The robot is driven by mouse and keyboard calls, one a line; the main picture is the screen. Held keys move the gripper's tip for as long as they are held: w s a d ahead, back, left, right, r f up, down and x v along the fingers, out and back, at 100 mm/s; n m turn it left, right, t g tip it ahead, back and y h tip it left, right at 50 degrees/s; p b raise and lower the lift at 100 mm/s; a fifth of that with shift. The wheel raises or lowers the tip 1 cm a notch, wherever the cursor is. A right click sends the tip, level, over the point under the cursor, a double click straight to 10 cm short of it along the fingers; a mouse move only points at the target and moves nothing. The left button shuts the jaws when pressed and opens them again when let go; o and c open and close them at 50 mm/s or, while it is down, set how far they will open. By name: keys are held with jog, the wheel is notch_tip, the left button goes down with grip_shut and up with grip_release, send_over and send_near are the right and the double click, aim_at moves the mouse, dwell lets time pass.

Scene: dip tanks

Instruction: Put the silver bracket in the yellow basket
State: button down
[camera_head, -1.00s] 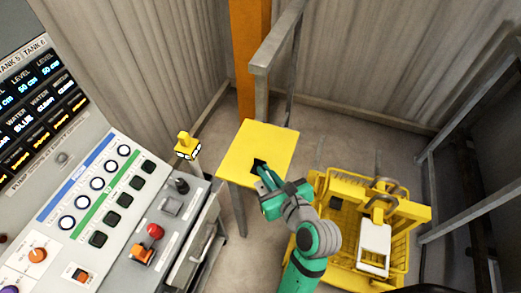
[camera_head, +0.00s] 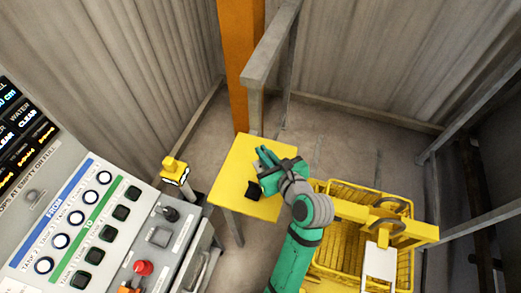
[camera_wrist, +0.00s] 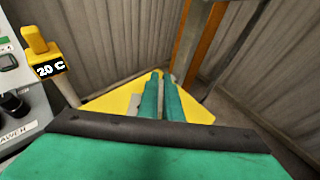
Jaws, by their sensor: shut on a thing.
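My gripper (camera_head: 264,153) is above the yellow table, its two green fingers close together. In the wrist view the fingers (camera_wrist: 161,78) point across the yellow top. A small flat grey piece shows against the left finger in that view; it looks like part of the silver bracket (camera_wrist: 132,104), mostly hidden by the fingers. The bracket cannot be made out clearly in the head view. The yellow basket (camera_head: 338,187) stands on the floor to the right of the table, partly behind my arm, with a yellow frame across its top.
A grey rail (camera_head: 262,70) and an orange post (camera_head: 240,60) stand behind. The control panel (camera_head: 85,215) and a yellow-topped post (camera_head: 175,170) are at left.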

aim_at(262, 142)
jog(key=w+f, duration=0.2)
jog(key=w, duration=0.1)
jog(key=w+f, duration=0.6)
jog(key=w, duration=0.1)
jog(key=shift+a, duration=0.25)
jog(key=shift+w+f, duration=0.1)
jog(key=shift+f, duration=0.1)
jog(key=shift+w+f, duration=0.1)
jog(key=shift+f, duration=1.45)
jog(key=shift+f, duration=0.1)
jog(key=c, duration=1.9)
grip_release()
jog(key=shift+c, duration=0.2)
